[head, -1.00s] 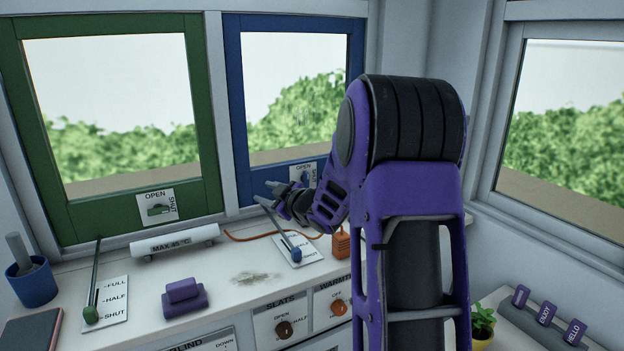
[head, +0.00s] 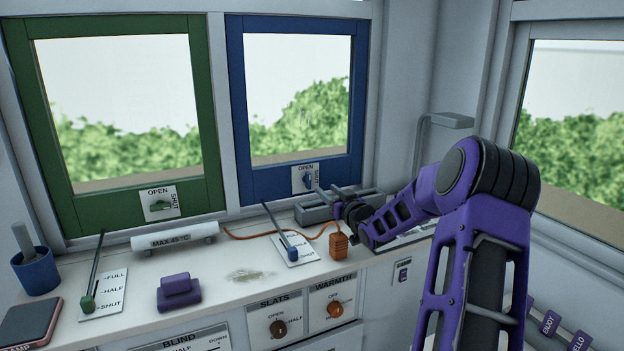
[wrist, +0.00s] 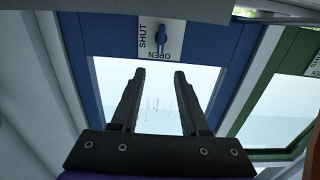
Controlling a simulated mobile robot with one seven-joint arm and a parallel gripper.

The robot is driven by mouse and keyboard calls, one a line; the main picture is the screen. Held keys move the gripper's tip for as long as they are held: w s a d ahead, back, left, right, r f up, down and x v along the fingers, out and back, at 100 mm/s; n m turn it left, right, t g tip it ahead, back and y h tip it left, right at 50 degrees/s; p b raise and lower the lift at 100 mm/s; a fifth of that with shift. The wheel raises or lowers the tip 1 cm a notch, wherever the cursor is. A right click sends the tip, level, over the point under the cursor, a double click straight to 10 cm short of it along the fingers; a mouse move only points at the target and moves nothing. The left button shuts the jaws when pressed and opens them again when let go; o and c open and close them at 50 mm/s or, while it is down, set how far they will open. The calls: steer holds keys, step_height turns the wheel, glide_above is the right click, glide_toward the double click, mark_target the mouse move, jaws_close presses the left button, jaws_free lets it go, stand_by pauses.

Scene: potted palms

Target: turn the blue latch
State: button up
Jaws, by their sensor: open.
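The blue latch (head: 308,181) sits on a white OPEN/SHUT plate at the bottom of the blue window frame (head: 240,120). Its handle stands upright, and it also shows in the wrist view (wrist: 159,40), above and beyond my fingertips. The plate reads upside down there, with OPEN at the lower edge and SHUT along the left. My gripper (head: 328,191) is near the sill, just right of and below the latch. In the wrist view my gripper (wrist: 159,72) is open, with nothing between its fingers. The fingertips look apart from the latch.
A green window with its own latch (head: 160,206) is to the left. On the sill are a white roll (head: 174,237), levers (head: 88,303) and (head: 292,253), a purple block (head: 178,291) and an orange box (head: 338,246) on a cord. A grey bracket (head: 448,121) stands right.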

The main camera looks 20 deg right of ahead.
mark_target(310, 176)
steer(key=w, duration=1.1)
steer(key=shift+w, duration=0.25)
jaws_close()
